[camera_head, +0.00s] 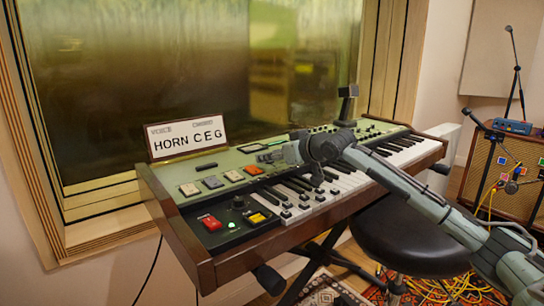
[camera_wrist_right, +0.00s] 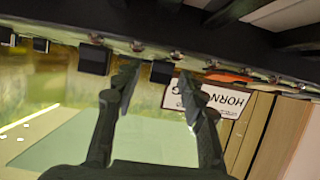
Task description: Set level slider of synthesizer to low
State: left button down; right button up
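The synthesizer (camera_head: 190,240) stands before the window, with a green panel above its keys. My right gripper (camera_head: 268,157) is over that panel, behind the keys. In the right wrist view the right gripper (camera_wrist_right: 158,85) is open, with two dark fingers apart. A black square cap (camera_wrist_right: 162,72) shows between the fingertips, and another black cap (camera_wrist_right: 93,58) is left of them. I cannot tell whether the fingers touch either cap. Which control is the level slider cannot be read, and its setting is hidden by my arm in the head view. My left gripper is not in view.
A sign reading HORN C E G (camera_head: 187,140) stands at the panel's back left. A red button (camera_head: 210,222) and yellow button (camera_head: 257,218) are at the front left. A black stool (camera_head: 410,240) stands under my right arm. An amplifier (camera_head: 510,170) is at right.

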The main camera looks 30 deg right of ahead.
jog(key=v, duration=1.2)
jog(key=shift+f, duration=0.1)
dwell(0.6)
